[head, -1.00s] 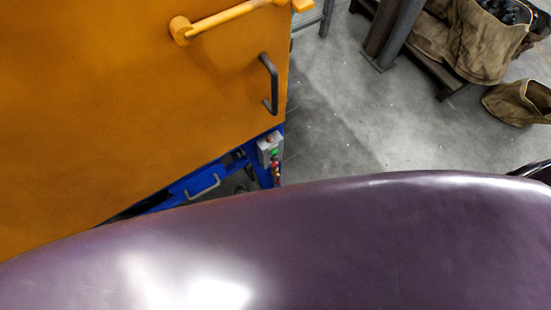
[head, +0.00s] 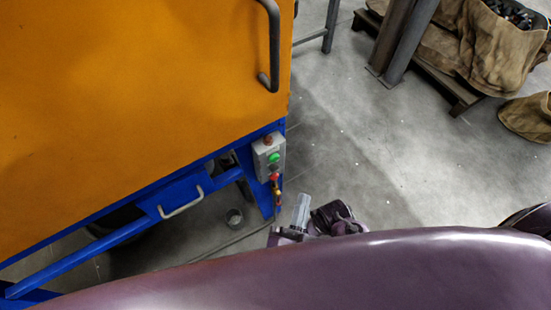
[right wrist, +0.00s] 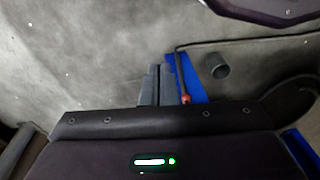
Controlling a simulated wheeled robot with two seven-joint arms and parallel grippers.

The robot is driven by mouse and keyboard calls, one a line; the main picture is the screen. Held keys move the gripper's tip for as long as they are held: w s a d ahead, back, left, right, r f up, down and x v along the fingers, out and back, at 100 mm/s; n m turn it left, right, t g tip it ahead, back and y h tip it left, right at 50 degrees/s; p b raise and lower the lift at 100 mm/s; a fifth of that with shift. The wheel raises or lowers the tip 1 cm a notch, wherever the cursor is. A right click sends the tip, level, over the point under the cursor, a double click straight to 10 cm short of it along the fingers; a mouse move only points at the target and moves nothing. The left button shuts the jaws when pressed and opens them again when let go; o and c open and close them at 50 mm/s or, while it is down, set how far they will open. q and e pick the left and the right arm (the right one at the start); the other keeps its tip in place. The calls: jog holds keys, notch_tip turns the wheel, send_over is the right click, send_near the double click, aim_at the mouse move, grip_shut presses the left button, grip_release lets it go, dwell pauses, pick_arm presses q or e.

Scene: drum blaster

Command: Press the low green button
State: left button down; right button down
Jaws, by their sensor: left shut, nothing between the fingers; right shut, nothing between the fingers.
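The green button (head: 273,157) is on the front of a small grey control box (head: 262,150) on the blue frame at the orange machine's right corner. A red button (head: 267,140) sits above it. My right gripper (right wrist: 157,85) is shut and empty in the right wrist view, close beside a blue post (right wrist: 186,78) in the picture. The green button cannot be made out in that view.
The orange machine panel (head: 130,90) with a dark handle (head: 272,45) fills the upper left. A light handle (head: 181,202) is on the blue frame. Brown sacks (head: 500,45) lie at upper right. The floor between is clear.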

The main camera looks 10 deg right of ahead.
aim_at(274, 158)
pick_arm(q)
jog(key=shift+w, duration=0.1)
